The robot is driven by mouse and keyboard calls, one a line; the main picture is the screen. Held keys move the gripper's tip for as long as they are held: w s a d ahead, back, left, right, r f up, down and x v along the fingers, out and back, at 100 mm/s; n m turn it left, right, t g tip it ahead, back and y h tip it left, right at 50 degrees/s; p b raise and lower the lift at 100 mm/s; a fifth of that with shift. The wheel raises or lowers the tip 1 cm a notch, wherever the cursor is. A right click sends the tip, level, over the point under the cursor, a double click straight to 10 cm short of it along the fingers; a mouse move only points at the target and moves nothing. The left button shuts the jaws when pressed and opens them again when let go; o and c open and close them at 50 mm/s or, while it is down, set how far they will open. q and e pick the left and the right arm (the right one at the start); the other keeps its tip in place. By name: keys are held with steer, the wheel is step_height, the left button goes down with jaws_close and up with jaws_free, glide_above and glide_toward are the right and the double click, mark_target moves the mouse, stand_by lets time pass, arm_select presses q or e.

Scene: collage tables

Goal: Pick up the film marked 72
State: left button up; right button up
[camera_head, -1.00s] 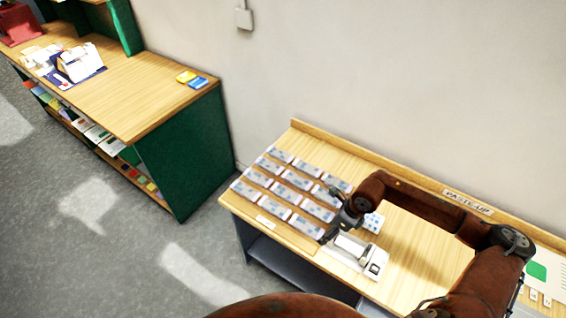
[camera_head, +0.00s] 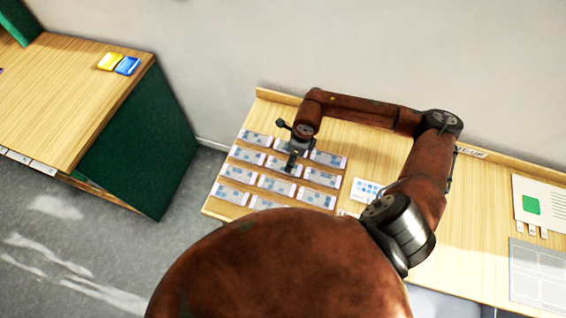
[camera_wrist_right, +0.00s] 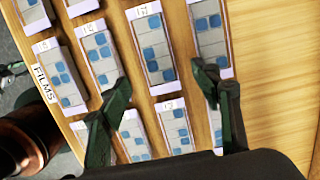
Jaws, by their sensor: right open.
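Several pale film strips with grey and blue squares lie in rows on the table, each with a small number label at one end. My right gripper (camera_head: 290,150) is open above the rows, towards their back, and covers part of them in the head view. In the right wrist view its two fingers (camera_wrist_right: 162,78) are spread, with one film (camera_wrist_right: 152,45) ahead between the tips and another film (camera_wrist_right: 176,128) between the fingers. The number labels are too small and blurred for me to read surely, so I cannot tell which film is marked 72. My left gripper is out of view.
A white card with blue squares (camera_head: 367,190) lies right of the films. A board with a green square (camera_head: 540,205) is farther right. A wall stands close behind; a green-sided counter (camera_head: 135,140) is at left.

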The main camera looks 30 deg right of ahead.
mark_target(284, 166)
steer(key=f, duration=0.1)
steer(key=w+a+f, duration=0.2)
steer(key=shift+w+f+p, duration=0.1)
steer(key=shift+f+p, duration=0.25)
steer(key=shift+f, duration=0.05)
steer(key=shift+s+d+f, duration=0.1)
steer(key=shift+s+f, duration=0.25)
steer(key=shift+f, duration=0.3)
steer(key=shift+w+f, duration=0.1)
steer(key=shift+w, duration=0.1)
steer(key=shift+s, duration=0.1)
steer(key=c, duration=0.8)
steer(key=shift+c, duration=1.2)
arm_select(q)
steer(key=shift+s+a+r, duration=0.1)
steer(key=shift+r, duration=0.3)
